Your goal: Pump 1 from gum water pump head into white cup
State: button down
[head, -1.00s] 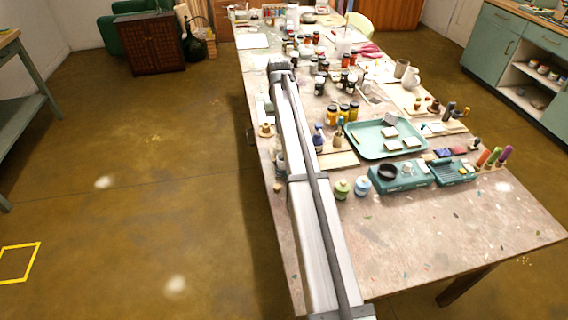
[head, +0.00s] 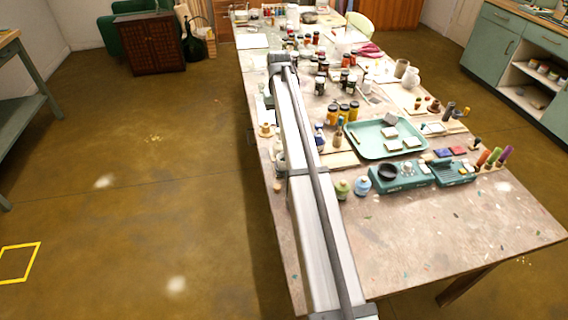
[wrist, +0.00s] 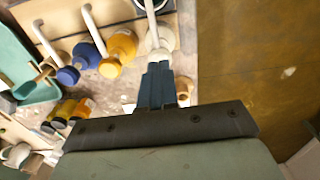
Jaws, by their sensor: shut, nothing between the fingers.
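In the wrist view, three pump bottles with pale stems stand in a row: blue (wrist: 68,75), orange (wrist: 112,66) and a pale one (wrist: 165,38). No label is readable, so I cannot tell for sure which is the gum water. My gripper (wrist: 155,72) is shut and empty, its dark fingers pointing at the pale pump's head. The fingertips overlap its lower part in the picture; I cannot tell whether they touch. In the head view my arm hides my gripper and most of the pumps. I cannot pick out the white cup with certainty.
A mint tray (head: 353,143) with pale tiles lies right of my arm. Yellow jars (head: 343,112), a teal scale (head: 404,184), green (head: 343,189) and blue (head: 362,186) jars stand near it. A small amber-capped bottle (head: 265,130) stands at the left table edge. The front right tabletop is clear.

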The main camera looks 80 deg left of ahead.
notch_tip(320, 180, up, 6)
dwell(1.0)
